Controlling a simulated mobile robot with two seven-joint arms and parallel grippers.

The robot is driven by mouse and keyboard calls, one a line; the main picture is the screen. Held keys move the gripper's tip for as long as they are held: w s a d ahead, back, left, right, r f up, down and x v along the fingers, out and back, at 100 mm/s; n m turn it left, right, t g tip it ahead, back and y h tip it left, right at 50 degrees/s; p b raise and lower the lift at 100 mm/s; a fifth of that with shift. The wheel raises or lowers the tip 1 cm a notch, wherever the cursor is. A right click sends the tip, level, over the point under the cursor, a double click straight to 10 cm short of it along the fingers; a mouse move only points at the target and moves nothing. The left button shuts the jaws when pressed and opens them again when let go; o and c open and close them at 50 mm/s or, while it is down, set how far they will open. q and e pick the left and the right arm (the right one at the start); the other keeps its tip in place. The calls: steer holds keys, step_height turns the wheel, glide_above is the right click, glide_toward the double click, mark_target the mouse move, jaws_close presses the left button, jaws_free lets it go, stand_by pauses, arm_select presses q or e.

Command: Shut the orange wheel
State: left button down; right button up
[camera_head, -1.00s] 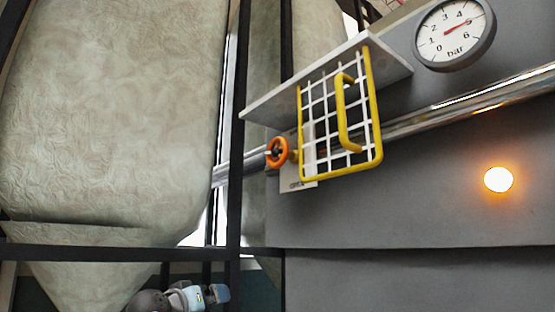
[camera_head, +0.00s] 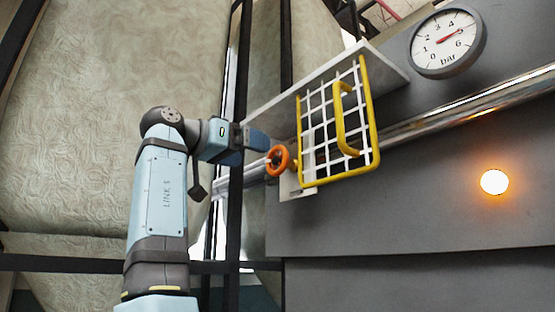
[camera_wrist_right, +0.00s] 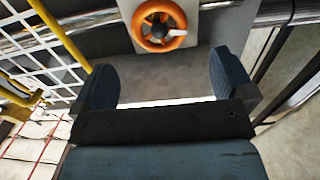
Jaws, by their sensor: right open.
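The orange wheel (camera_head: 278,160) sits on a pipe at the left edge of the grey panel, behind and left of the yellow-framed guard. My right gripper (camera_head: 258,147) is just left of the wheel in the head view. In the right wrist view the wheel (camera_wrist_right: 159,25) is ahead, beyond the fingertips, with a pale mark on its right side. The gripper (camera_wrist_right: 160,85) is open, its two dark blue pads wide apart with nothing between them. I cannot tell from the head view whether it touches the wheel. My left gripper is not in view.
The yellow-framed mesh guard (camera_head: 371,110) with a handle stands right of the wheel, under a grey shelf (camera_head: 330,75). A pressure gauge (camera_head: 447,42) and a lit orange lamp (camera_head: 494,182) are on the panel. A dark frame post (camera_head: 236,215) stands left of the wheel.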

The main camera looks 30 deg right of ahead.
mark_target(274, 158)
steer(key=d, duration=0.8)
steer(key=shift+w+d+p, duration=0.25)
steer(key=shift+w+p, duration=0.05)
steer(key=shift+p, duration=0.1)
steer(key=c, duration=0.9)
